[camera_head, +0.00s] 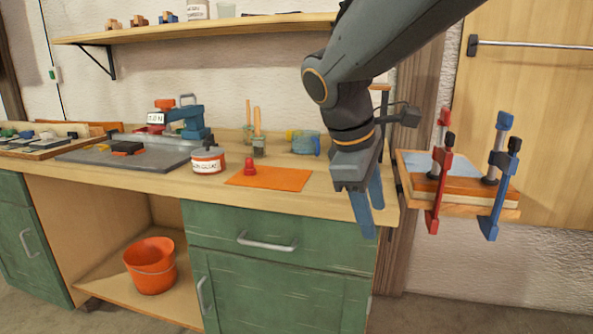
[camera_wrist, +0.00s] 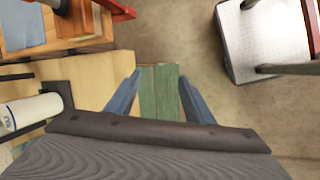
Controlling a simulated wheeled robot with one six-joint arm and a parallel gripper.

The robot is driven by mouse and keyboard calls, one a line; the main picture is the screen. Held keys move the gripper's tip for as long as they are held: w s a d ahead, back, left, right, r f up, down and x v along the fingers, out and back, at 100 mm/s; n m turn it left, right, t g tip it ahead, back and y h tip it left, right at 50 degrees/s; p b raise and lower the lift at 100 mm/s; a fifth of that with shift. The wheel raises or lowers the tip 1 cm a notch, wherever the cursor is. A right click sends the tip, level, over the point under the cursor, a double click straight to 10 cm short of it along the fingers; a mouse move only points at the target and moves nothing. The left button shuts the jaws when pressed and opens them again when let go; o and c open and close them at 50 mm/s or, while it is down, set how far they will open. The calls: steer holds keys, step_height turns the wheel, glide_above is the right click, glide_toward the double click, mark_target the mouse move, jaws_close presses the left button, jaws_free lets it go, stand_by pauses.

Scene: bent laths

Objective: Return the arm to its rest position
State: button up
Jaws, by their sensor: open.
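My gripper (camera_head: 367,210) hangs from my arm at the right end of the workbench, its fingers pointing down in front of the bench's right edge. In the wrist view my gripper (camera_wrist: 158,92) has its two blue fingers spread apart with nothing between them. Below the gap show the pale bench top (camera_wrist: 95,75) and the green cabinet (camera_wrist: 160,95). My arm comes in from the upper right in the head view and hides part of the wall and shelf.
Clamped boards (camera_head: 460,198) with a red clamp (camera_head: 439,180) and a blue clamp (camera_head: 497,185) stand close to the right of my gripper. On the workbench (camera_head: 120,178) are an orange mat (camera_head: 270,177), a labelled tin (camera_head: 208,160) and brushes. A shelf (camera_head: 200,34) hangs above. An orange bucket (camera_head: 151,265) sits below.

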steer(key=s+a+f+m+g+y+b, duration=0.2)
steer(key=s+a+f+m+y+b, duration=0.15)
steer(key=s+f+m, duration=0.85)
steer(key=s+d+r+p, duration=0.3)
steer(key=d+r+p, duration=0.6)
steer(key=p, duration=1.2)
steer(key=shift+s+r+p, duration=0.2)
steer(key=shift+r+p, duration=0.1)
steer(key=shift+r, duration=0.3)
